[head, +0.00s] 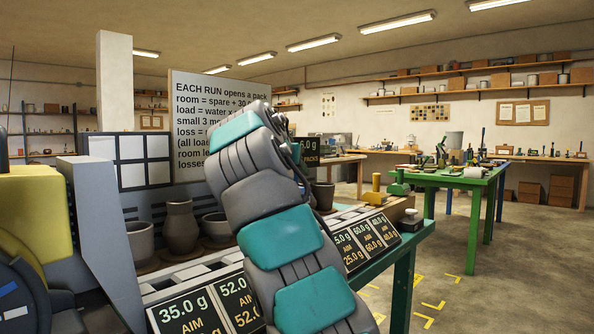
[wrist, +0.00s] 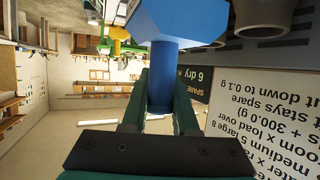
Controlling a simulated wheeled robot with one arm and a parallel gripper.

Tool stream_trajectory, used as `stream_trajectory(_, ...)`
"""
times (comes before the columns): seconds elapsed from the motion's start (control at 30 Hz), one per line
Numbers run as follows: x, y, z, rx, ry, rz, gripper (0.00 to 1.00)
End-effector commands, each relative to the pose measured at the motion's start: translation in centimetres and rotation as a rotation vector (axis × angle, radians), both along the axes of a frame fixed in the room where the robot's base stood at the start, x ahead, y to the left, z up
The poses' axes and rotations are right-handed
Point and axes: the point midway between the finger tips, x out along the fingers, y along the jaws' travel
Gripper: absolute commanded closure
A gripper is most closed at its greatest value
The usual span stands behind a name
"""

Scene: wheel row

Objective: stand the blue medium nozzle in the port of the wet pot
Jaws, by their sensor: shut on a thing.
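My gripper (wrist: 160,74) is shut on the blue nozzle (wrist: 180,14) in the wrist view. Its fingers press on the narrow stem, and the wide faceted head lies beyond the fingertips. In the head view my arm hides both gripper and nozzle. Grey-brown pots stand in a row on the bench: a bowl-like one (head: 140,243), a tall necked one (head: 180,229) and a low one (head: 216,228). Another pot (head: 323,196) shows just right of my arm. Part of a pot (wrist: 262,14) shows at the wrist view's top right, apart from the nozzle. I cannot tell which pot is wet; no port is clearly visible.
Black weight signs (head: 187,311) line the bench front. A large text board (head: 205,110) stands behind the pots. A yellow object (head: 374,188) stands on the bench's right part. A green table (head: 460,179) with tools stands farther right. Open floor (head: 500,270) lies right of the bench.

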Motion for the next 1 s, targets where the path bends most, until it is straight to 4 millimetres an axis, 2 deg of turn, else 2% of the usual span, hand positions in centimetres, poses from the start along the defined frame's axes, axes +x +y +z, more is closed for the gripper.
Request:
stream_trajectory(0.6, 0.0, 0.0, -5.6, 0.0, 0.0, 0.0, 1.0)
stream_trajectory(0.8, 0.0, 0.0, -6.4, 0.0, 0.0, 0.0, 1.0)
stream_trajectory(1.0, 0.0, 0.0, -6.4, 0.0, 0.0, 0.0, 1.0)
